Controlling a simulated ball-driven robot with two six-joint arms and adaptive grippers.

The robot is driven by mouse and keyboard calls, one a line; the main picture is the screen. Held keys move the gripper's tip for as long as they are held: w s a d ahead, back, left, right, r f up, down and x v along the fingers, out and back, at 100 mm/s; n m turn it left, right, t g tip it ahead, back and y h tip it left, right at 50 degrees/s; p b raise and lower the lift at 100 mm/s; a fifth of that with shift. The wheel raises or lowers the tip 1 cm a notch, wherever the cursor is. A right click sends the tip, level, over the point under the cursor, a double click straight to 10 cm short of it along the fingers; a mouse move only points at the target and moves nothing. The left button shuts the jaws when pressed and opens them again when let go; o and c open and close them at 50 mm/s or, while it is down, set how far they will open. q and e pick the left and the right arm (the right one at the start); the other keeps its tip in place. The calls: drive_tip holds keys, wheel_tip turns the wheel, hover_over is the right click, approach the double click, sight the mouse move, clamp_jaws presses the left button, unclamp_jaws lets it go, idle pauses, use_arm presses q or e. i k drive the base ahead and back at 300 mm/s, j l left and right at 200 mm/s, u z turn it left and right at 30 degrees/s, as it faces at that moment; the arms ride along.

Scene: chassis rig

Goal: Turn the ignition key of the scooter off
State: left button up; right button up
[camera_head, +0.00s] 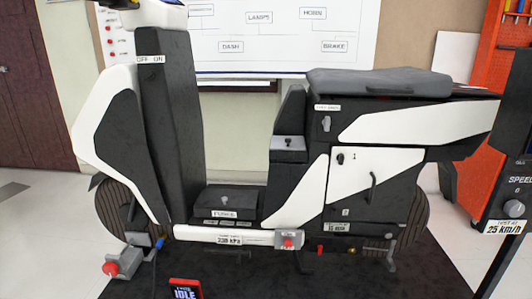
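The scooter (185,120), black with white panels and a grey seat, stands side-on across the middle of the camera_head view, its front to the left. An "OFF ON" label (150,59) is on its upright front column, near the top. No ignition key can be made out beside this label at this size, so its position cannot be told. Neither of my grippers is in view.
A speed panel (514,190) with a knob and a "25 km/h" label stands at the right edge. Pale floor lies left.

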sight(151, 74)
drive_tip(key=i+j, duration=0.1)
drive_tip(key=j, duration=0.3)
drive_tip(key=i+j, duration=0.1)
drive_tip(key=j, duration=0.3)
drive_tip(key=i+j, duration=0.15)
drive_tip(key=j, duration=0.25)
drive_tip(key=i+j+u, duration=0.1)
drive_tip(key=j, duration=0.3)
